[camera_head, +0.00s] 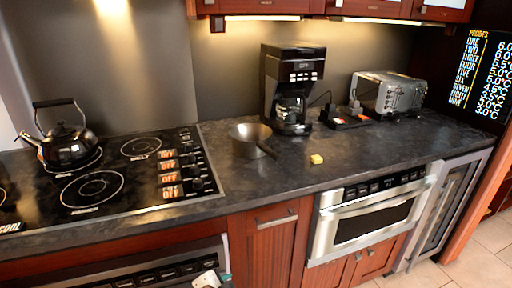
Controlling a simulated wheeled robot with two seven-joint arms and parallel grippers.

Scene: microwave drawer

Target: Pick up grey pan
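The grey pan (248,141) stands upright on the dark countertop, right of the stove and left of the coffee maker. It has a round, flared bowl, and its dark handle points toward the front right. Nothing is touching the pan except the counter. Neither of my grippers can be made out in the head view. A small pale part shows at the bottom edge, left of centre, and I cannot tell what it is.
A black kettle (66,138) sits on the cooktop (115,205) at left. A coffee maker (289,88) stands behind the pan; a toaster (389,93) is farther right. A small yellow block (317,159) lies right of the pan. A microwave drawer (368,218) is shut under the counter. The counter's right front is clear.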

